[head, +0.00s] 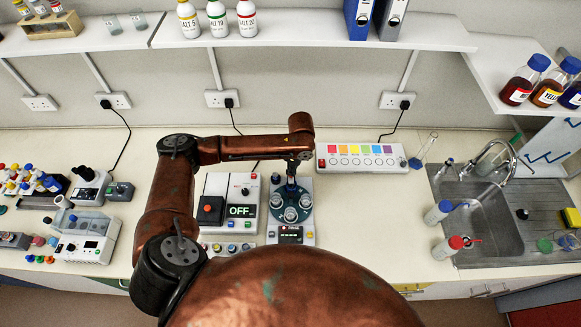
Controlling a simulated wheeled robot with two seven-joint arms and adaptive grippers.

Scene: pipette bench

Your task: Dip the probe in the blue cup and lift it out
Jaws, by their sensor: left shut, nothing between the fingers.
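My left arm reaches in from the left and bends down over a grey device with a round top (304,184). My left gripper (291,188) is small and dark here, pointing down at the middle of that top. It is shut with nothing held. Several round grey cups or wells, one of them at the front (290,215), sit around it. I cannot tell whether the fingers touch the device. I cannot make out the probe or a clearly blue cup. My right gripper is not in view.
A control box reading OFF (222,205) stands left of the device. A white strip with coloured squares (360,157) lies behind right. A flask (423,152), squeeze bottles (438,212) and a sink (482,225) are further right. The bench right of the device is clear.

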